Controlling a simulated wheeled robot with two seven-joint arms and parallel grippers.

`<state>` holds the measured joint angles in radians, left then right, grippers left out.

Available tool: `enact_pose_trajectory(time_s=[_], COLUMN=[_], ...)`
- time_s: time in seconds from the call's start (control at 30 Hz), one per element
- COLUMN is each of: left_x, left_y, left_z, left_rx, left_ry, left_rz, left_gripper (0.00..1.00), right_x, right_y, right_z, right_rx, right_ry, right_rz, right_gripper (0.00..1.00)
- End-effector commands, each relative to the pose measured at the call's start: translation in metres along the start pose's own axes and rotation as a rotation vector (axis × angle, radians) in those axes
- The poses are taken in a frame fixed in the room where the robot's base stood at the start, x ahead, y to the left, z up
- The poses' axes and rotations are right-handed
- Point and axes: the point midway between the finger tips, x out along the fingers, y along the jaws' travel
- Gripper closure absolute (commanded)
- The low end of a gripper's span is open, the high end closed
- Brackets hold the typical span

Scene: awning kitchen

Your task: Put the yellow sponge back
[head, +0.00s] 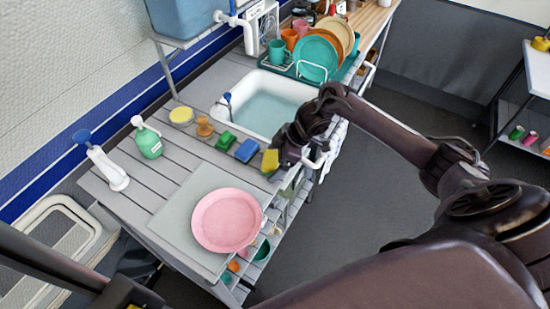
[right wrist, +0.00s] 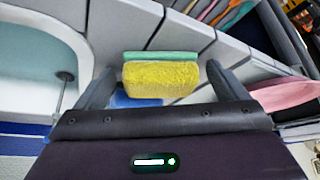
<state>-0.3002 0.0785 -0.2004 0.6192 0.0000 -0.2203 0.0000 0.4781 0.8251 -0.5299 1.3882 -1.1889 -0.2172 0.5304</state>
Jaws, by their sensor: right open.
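The yellow sponge (head: 270,160) stands on the grey slatted counter (head: 128,169), at the right end of a short row with a green sponge (head: 225,140) and a blue sponge (head: 247,150). My right gripper (head: 281,157) is at its right side. In the right wrist view the yellow sponge (right wrist: 160,80) with its green layer lies between the two fingers of my open right gripper (right wrist: 160,72). Gaps show on both sides of it. The blue sponge shows partly behind it. My left gripper cannot be made out.
A white sink (head: 262,105) with water lies behind the sponges. A pink plate (head: 227,219) rests on a grey board at the front. Open floor lies to the right.

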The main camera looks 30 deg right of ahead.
Motion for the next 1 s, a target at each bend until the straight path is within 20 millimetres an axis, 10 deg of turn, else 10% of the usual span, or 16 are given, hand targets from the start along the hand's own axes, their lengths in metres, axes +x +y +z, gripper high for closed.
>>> enact_pose_trajectory(time_s=[1.0], left_x=[0.013], left_y=[-0.001], left_z=[0.001], left_rx=[0.0], left_ry=[0.001], left_rz=[-0.001], left_gripper=[0.64], right_x=[-0.123], right_y=[0.0], right_z=[-0.002], right_rx=[0.001], right_ry=[0.0], right_rz=[-0.001], right_gripper=[0.07])
